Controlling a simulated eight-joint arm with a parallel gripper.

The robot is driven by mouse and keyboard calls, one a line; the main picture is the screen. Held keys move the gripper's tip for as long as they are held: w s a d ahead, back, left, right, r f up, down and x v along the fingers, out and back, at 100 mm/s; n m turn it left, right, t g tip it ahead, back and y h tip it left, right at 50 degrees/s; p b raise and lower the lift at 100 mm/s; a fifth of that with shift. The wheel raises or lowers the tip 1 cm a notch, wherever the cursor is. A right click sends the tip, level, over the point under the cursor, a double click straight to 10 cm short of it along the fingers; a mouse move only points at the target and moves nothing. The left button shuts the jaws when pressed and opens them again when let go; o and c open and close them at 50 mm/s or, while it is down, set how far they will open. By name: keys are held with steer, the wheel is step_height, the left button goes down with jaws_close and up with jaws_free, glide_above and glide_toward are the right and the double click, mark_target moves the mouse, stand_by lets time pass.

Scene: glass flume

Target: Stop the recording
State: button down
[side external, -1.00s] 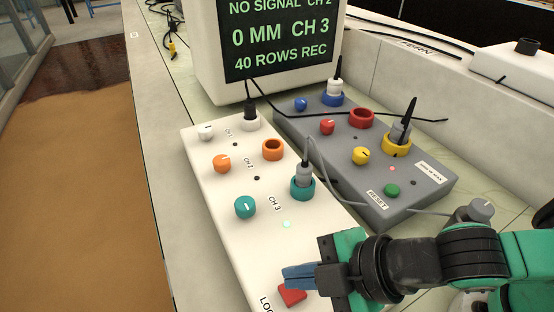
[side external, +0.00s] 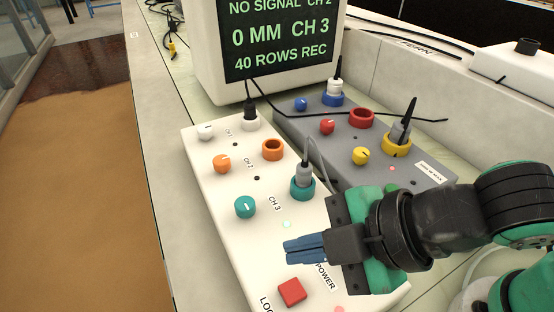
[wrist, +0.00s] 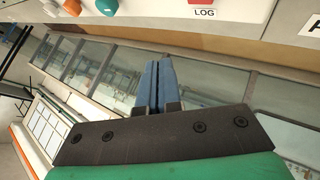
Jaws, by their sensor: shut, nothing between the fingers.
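The red LOG switch (side external: 292,291) sits near the front end of the white logger box (side external: 240,255). A sliver of the switch shows at the top of the wrist view (wrist: 202,2), above its LOG label. My gripper (side external: 290,250) has blue fingers, shut and empty. It appears above the box, just up-picture of the switch and apart from it. In the wrist view the fingers (wrist: 157,70) are together. The monitor (side external: 281,42) reads "NO SIGNAL CH 2", "0 MM CH 3" and "40 ROWS REC".
A grey box (side external: 436,190) with coloured knobs and sockets stands right of the white box. A plug with a cable stands in the teal socket (side external: 302,189), close beyond my gripper. The POWER label (side external: 325,276) lies right of the switch. A sandy channel (side external: 75,200) runs along the left.

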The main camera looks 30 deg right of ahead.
steer(key=m+g+h, duration=0.1)
steer(key=m, duration=0.2)
step_height(320, 180, up, 6)
steer(key=r+m+g+h, duration=0.1)
steer(key=m+g+h, duration=0.45)
steer(key=m, duration=0.85)
glide_above(292, 290)
steer(key=shift+f+g+y, duration=0.25)
step_height(292, 290, down, 14)
steer(key=shift+f, duration=0.1)
